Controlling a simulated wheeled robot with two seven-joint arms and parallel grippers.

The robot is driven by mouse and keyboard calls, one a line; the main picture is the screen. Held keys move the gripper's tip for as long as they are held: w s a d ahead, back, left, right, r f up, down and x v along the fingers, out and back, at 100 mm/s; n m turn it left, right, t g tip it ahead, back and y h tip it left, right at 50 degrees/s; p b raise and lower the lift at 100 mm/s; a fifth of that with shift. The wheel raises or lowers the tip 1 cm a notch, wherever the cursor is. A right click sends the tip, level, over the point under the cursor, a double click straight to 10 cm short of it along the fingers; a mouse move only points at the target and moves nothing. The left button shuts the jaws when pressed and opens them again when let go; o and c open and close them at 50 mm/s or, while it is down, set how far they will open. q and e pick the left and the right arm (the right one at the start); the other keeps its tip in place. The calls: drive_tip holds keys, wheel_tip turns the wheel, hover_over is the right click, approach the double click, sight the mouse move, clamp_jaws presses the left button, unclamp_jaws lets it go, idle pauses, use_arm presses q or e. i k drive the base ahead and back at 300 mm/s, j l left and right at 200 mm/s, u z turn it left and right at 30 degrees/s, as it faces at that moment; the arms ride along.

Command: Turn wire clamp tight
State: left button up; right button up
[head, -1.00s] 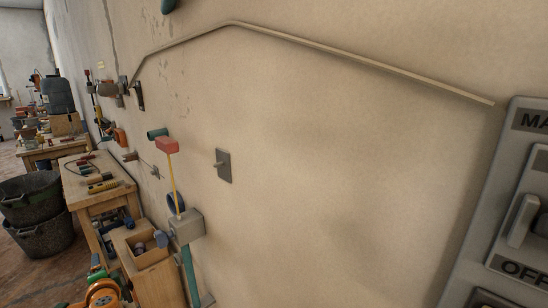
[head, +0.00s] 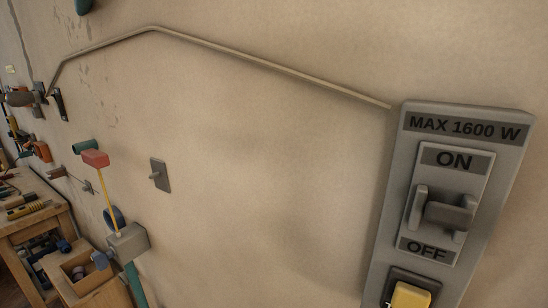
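Neither of my grippers is in the head view. I cannot tell for sure which fitting is the wire clamp. A small grey fitting (head: 88,187) with thin projecting parts sits on the wall at the left. A dark plate with a short peg (head: 160,175) is fixed to the bare wall right of it. A pale conduit (head: 250,57) runs along the wall from the upper left, over a bend, down to the large switch panel (head: 393,208) at the right.
The panel reads MAX 1600 W and has a grey switch (head: 449,216) between ON and OFF, with a yellow part (head: 410,296) below. A red-headed mallet (head: 95,158) hangs near a grey box (head: 127,243). A wooden workbench (head: 45,222) and an open wooden box (head: 77,265) stand lower left.

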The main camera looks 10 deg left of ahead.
sight(101, 259)
drive_tip(key=u, duration=1.4)
